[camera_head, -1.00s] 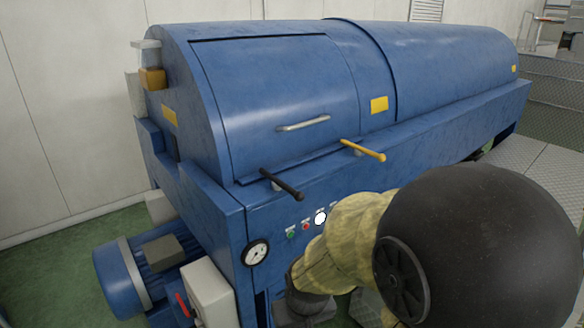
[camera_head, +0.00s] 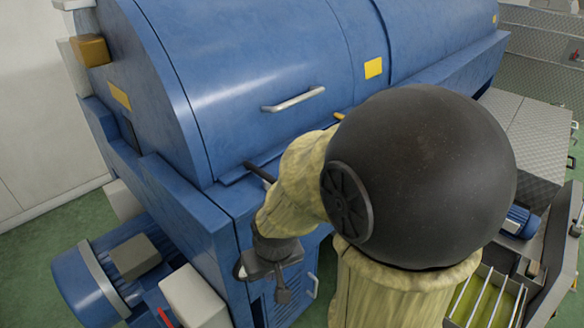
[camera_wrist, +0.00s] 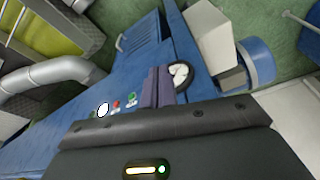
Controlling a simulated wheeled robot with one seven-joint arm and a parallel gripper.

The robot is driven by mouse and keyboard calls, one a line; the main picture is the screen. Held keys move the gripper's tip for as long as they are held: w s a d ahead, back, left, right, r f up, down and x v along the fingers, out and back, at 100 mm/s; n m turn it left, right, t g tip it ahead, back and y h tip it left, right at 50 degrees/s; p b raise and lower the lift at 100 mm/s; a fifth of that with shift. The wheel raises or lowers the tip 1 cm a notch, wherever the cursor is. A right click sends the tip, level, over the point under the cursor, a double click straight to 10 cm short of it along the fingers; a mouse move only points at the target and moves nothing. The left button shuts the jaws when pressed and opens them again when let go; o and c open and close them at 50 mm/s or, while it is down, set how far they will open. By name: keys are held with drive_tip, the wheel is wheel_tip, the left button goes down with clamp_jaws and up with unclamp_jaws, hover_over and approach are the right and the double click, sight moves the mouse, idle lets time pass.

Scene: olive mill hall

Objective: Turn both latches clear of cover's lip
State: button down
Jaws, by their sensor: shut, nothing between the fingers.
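The blue cover (camera_head: 235,70) with its bar handle (camera_head: 293,99) is closed on the machine in the head view. The black latch (camera_head: 258,172) shows as a short stub at the cover's lower lip; my arm hides its outer end. Only a small end of the yellow latch (camera_head: 339,116) shows above my arm's dark joint. I cannot tell how either latch lies against the lip. My gripper (camera_head: 283,294) hangs low by the machine's front, below the black latch and apart from it. In the wrist view its fingers (camera_wrist: 158,87) are shut and empty, with no latch in sight.
A dial gauge (camera_wrist: 180,75) and push buttons (camera_wrist: 117,104) are on the front panel near the fingers. A blue motor (camera_head: 95,285) and a pale box (camera_head: 193,298) stand at lower left. A slatted bin (camera_head: 490,292) is at lower right.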

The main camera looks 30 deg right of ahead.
drive_tip(key=shift+w, duration=0.1)
drive_tip(key=shift+d, duration=0.1)
drive_tip(key=w+d+r+m+g+y+p, duration=0.1)
drive_tip(key=w+d+r+m+p, duration=0.6)
drive_tip(key=d+r, duration=0.2)
drive_tip(key=w+d+r+m+g+y+p, duration=0.1)
drive_tip(key=w+d+r+m+g+p, duration=0.1)
drive_tip(key=w+d+r+m+p, duration=0.4)
drive_tip(key=w+d+r+m, duration=0.1)
drive_tip(key=d+r, duration=0.3)
drive_tip(key=r, duration=0.3)
drive_tip(key=shift+w+r+p, duration=0.2)
drive_tip(key=shift+w+p, duration=0.15)
drive_tip(key=shift+f, duration=0.15)
